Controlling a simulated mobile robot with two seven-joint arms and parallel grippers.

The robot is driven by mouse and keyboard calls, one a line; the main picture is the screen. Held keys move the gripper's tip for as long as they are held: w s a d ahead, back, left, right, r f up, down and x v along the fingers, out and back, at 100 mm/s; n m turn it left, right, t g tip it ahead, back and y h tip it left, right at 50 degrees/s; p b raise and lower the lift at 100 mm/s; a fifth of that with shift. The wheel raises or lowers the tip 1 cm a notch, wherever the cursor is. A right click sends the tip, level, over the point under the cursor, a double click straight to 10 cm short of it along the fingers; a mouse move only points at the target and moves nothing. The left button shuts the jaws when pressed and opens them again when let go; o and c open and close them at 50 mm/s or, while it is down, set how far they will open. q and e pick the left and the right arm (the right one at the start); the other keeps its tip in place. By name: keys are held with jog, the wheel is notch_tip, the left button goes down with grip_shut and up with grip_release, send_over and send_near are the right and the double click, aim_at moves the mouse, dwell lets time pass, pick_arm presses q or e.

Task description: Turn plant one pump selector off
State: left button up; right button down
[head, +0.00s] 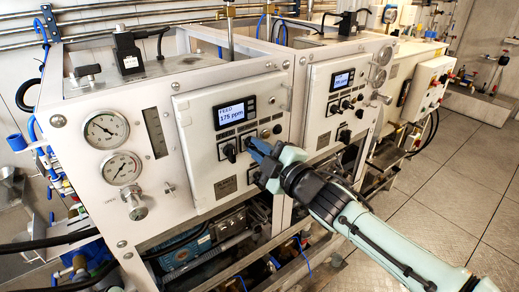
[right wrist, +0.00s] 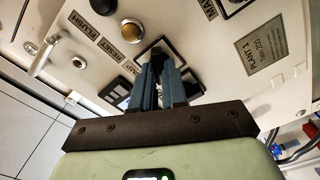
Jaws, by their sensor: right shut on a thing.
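The plant one control panel (head: 205,180) is a white box with a display (head: 234,112) reading "FEED 175 ppm". My right gripper (head: 257,150) reaches its lower right part from the right. In the right wrist view, its two blue fingers (right wrist: 158,64) are closed around a dark selector knob (right wrist: 156,53) on a black-edged plate. The fingers hide most of the knob, so its pointer direction and label cannot be read. A "PLANT 1" label plate (right wrist: 254,56) sits beside it. My left gripper is not in view.
Another black knob (head: 230,152) sits left of my right gripper on the same panel. Two gauges (head: 107,130) and a flow tube are further left. A second similar unit (head: 341,90) stands to the right. Tiled floor (head: 460,190) is clear at right.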

jog(key=c, duration=1.2)
grip_release()
jog(key=shift+o, duration=0.2)
jog(key=p+v, duration=0.1)
jog(key=v, duration=1.2)
jog(key=shift+s, duration=0.2)
jog(key=shift+d+f, duration=0.15)
